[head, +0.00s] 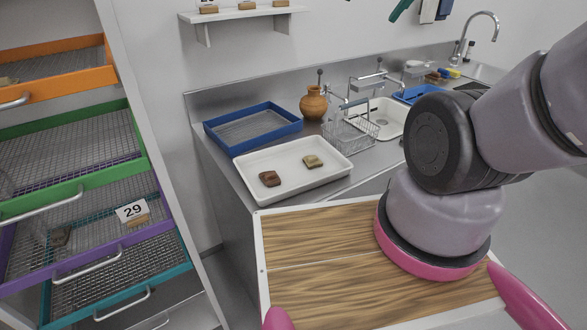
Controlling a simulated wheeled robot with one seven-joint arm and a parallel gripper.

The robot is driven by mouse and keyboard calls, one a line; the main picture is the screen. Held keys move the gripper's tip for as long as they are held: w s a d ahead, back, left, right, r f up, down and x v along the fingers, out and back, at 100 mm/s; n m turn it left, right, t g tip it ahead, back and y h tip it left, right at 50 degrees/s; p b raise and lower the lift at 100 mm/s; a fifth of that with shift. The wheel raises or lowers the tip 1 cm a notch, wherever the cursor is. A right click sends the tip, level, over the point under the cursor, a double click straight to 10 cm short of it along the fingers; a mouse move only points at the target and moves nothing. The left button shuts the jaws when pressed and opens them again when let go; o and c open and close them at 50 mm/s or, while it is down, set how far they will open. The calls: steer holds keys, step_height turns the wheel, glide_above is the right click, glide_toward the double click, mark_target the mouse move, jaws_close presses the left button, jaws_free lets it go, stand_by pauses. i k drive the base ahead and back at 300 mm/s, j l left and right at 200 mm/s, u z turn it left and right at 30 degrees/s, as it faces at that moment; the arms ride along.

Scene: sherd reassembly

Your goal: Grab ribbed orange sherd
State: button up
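Two small sherds lie apart in a white tray (240,165) on the steel counter. One is a reddish-brown sherd (269,178) at the left. The other is a tan-yellow sherd (313,161) near the middle. They are too small for me to make out ribs, so I cannot tell if either is the ribbed orange sherd.
A blue mesh-bottomed tray (222,151) and an orange-brown jug (313,104) stand behind the white tray. A drawer rack with a card "29" (132,211) stands left. A wooden top (320,245) is in front.

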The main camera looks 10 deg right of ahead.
mark_target(270, 179)
steer(key=k+j+z, duration=0.25)
steer(key=j+z, duration=0.25)
steer(key=k+j+z, duration=0.3)
steer(key=z, duration=0.2)
steer(key=k+j+z, duration=0.35)
steer(key=z, duration=0.15)
